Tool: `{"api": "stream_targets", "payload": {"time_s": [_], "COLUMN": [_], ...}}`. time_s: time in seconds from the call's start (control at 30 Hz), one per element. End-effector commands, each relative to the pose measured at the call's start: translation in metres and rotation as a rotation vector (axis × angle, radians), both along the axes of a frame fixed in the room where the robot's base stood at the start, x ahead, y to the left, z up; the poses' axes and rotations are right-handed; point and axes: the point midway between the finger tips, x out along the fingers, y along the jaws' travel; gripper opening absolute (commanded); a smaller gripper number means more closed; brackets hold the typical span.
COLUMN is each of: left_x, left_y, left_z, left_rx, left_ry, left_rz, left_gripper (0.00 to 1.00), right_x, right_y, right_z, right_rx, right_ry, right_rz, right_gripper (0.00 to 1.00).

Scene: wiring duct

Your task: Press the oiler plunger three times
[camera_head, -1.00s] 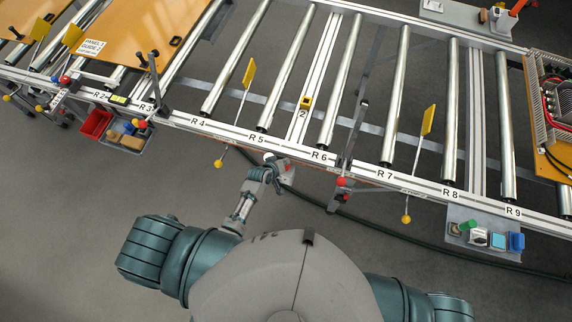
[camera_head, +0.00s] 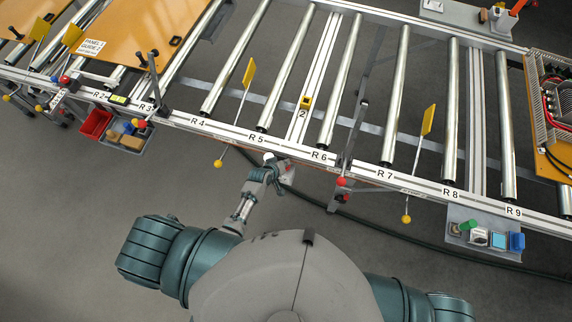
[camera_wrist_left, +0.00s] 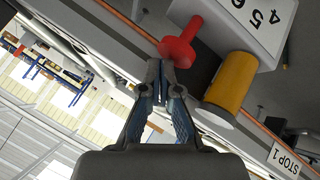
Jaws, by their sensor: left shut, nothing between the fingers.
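The red plunger (camera_wrist_left: 181,46), a knob with a wide flange, shows in the left wrist view beside a light box (camera_wrist_left: 248,22) marked with numbers and a yellow cylinder (camera_wrist_left: 231,84). My left gripper (camera_wrist_left: 161,66) is shut and empty, its fingertips right at the plunger's flange. I cannot tell whether they touch it. In the head view my left gripper (camera_head: 277,166) is at the rail's front edge, below the label R 5; the plunger cannot be made out there. My right gripper is not in view.
The roller conveyor's front rail (camera_head: 360,172) runs across above my arm. A red-knobbed lever (camera_head: 341,182) and a yellow-knobbed rod (camera_head: 218,164) stand on either side of the gripper. A bin of small parts (camera_head: 485,237) hangs at right. The floor below the rail is mostly clear.

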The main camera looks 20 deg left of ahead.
Motion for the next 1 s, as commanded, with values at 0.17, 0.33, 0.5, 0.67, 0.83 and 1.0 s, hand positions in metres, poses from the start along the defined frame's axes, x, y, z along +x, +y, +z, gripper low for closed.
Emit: {"api": "stream_targets", "payload": {"time_s": [0.17,0.33,0.5,0.67,0.83,1.0], "left_x": [0.0,0.0,0.0,0.0,0.0,-0.001], "left_y": [0.0,0.0,0.0,0.0,0.0,0.0], "left_z": [-0.003,-0.005,-0.007,-0.009,-0.011,-0.013], "left_rx": [0.0,0.0,0.0,0.0,0.0,0.0], "left_ry": [0.0,0.0,0.001,0.001,0.002,0.002], "left_rz": [0.0,0.0,-0.001,-0.001,-0.001,-0.001], "left_gripper": [0.0,0.0,0.0,0.0,0.0,0.0], "right_x": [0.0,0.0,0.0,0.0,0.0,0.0], "right_y": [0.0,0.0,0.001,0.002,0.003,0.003], "right_z": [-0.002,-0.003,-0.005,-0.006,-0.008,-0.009], "right_rx": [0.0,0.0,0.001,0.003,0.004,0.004], "right_ry": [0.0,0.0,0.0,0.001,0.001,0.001], "right_rz": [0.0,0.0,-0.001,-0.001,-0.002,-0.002], "right_gripper": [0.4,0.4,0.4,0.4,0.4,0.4]}}
